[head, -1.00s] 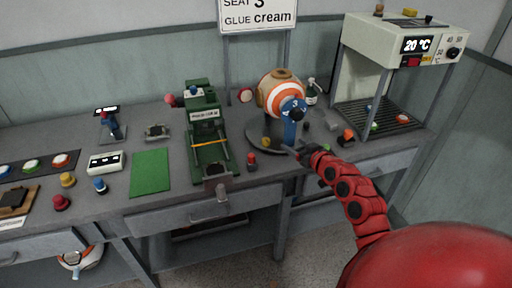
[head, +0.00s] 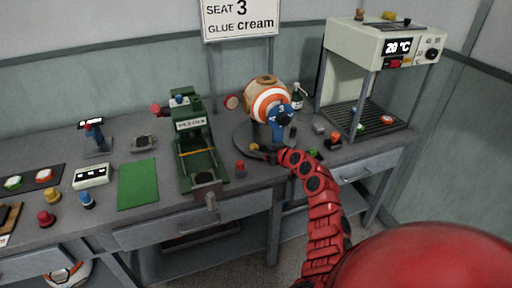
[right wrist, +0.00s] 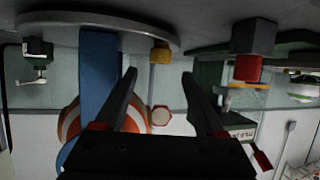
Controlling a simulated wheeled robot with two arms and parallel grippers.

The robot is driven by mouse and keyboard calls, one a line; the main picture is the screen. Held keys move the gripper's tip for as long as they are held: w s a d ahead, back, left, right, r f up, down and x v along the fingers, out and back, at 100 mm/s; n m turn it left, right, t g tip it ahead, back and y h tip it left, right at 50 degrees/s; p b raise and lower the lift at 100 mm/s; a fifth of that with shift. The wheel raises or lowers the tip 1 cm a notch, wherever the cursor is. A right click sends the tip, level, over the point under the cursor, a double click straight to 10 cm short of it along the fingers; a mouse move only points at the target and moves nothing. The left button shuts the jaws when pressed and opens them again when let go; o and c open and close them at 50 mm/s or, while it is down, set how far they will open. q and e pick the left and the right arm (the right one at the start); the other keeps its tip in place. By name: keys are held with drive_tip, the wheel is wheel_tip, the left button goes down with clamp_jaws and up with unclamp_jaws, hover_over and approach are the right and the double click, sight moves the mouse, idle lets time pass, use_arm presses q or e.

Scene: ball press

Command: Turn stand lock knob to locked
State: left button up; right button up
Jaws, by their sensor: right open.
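The stand (head: 243,139) has a round dark base and holds an orange-and-white ball (head: 262,97) behind a blue upright (head: 278,122). A small yellow knob (head: 254,147), which looks like the lock knob, sits at the base's front edge. My right gripper (head: 263,154) is low in front of the base, close beside this knob. In the right wrist view, which is upside down, the open fingers (right wrist: 159,77) point at the yellow knob (right wrist: 160,52). It lies in line with the gap, just past the tips, apparently untouched. I cannot read the knob's setting. My left gripper is out of view.
A red-topped button (head: 240,168) stands left of my right gripper. The green press (head: 199,150) is beyond it. A green mat (head: 138,184) lies at left.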

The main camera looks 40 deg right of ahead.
sight(255, 146)
drive_tip(key=x, duration=0.4)
drive_tip(key=shift+w+d, duration=0.15)
drive_tip(key=shift+w, duration=0.05)
drive_tip(key=shift+x, duration=0.8)
drive_tip(key=shift+s, duration=0.1)
drive_tip(key=shift+c, duration=0.3)
clamp_jaws()
